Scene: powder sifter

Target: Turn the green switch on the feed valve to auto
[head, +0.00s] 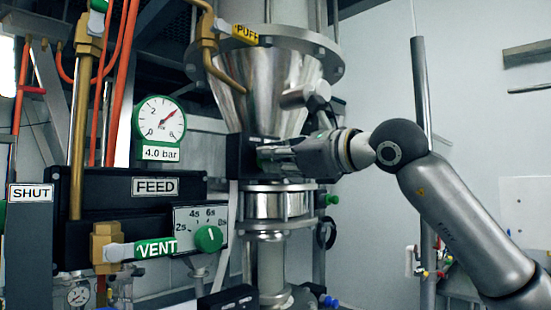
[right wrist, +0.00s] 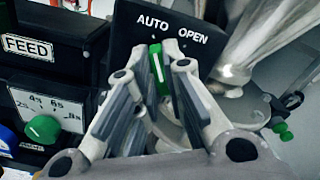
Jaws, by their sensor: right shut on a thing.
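The feed valve's black panel (right wrist: 125,30) fills the top middle of the right wrist view, with white AUTO and OPEN labels. The green switch (right wrist: 157,68) stands nearly upright on it, its top end close to the mark under AUTO. My right gripper (right wrist: 158,72) has its two fingers on either side of the switch, shut on it. In the head view my right gripper (head: 268,156) reaches in from the right to the valve's dark block (head: 238,158) below the steel cone. The switch is mostly hidden there by the fingers. My left gripper is not in view.
A black FEED box (head: 125,187) stands left of the valve, with a green timer knob (head: 208,238) and a green VENT handle (head: 142,249). A gauge (head: 159,121) is above it. A yellow PUFF handle (head: 246,35) is above the valve. Open room lies to the right.

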